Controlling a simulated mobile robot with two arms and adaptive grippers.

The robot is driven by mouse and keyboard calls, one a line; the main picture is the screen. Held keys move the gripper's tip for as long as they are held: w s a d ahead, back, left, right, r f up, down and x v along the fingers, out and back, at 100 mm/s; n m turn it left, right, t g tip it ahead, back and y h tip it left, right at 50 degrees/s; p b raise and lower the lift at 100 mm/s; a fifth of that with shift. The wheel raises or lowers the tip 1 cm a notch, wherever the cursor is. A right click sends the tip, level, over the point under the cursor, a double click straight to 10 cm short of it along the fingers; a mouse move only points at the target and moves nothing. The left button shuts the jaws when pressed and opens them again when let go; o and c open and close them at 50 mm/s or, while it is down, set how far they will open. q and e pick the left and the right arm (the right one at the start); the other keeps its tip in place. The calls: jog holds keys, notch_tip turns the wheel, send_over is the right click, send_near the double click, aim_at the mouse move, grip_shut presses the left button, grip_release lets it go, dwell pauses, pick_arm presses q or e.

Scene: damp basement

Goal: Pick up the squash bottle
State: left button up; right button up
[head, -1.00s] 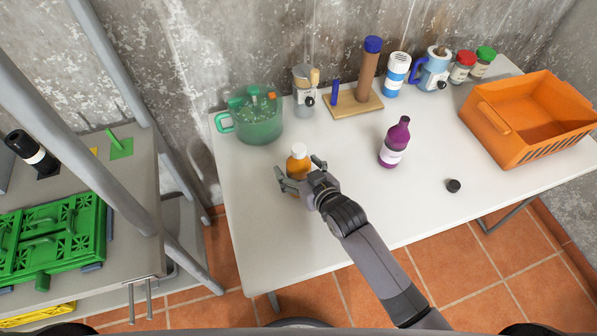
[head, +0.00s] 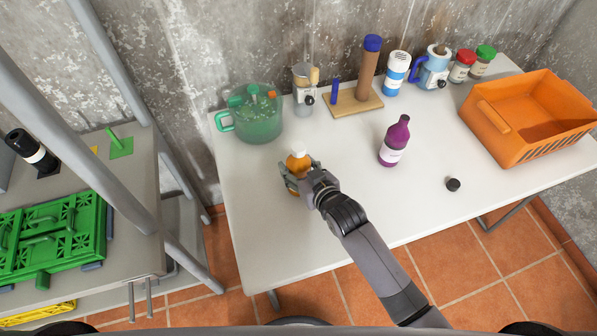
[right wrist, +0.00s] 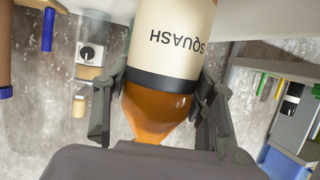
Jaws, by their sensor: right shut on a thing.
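The squash bottle (head: 299,162), orange with a pale cap, is at the left part of the white table. In the right wrist view, the squash bottle (right wrist: 165,105) shows its cream label reading SQUASH, a dark band and orange body, upside down in that picture. My right gripper (head: 298,172) has one finger on each side of it and is shut on it. In the right wrist view its fingers (right wrist: 160,100) flank the orange part. My left gripper is not in view.
A purple bottle (head: 394,142) and a black cap (head: 453,184) stand to the right. A green jug (head: 262,128), a grinder (head: 304,92), a wooden stand (head: 352,106) and jars line the back. An orange basket (head: 500,140) is at the right. The table front is clear.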

jog(key=c, duration=0.4)
jog(key=shift+r, duration=0.1)
jog(key=shift+c, duration=0.4)
jog(key=shift+r, duration=0.1)
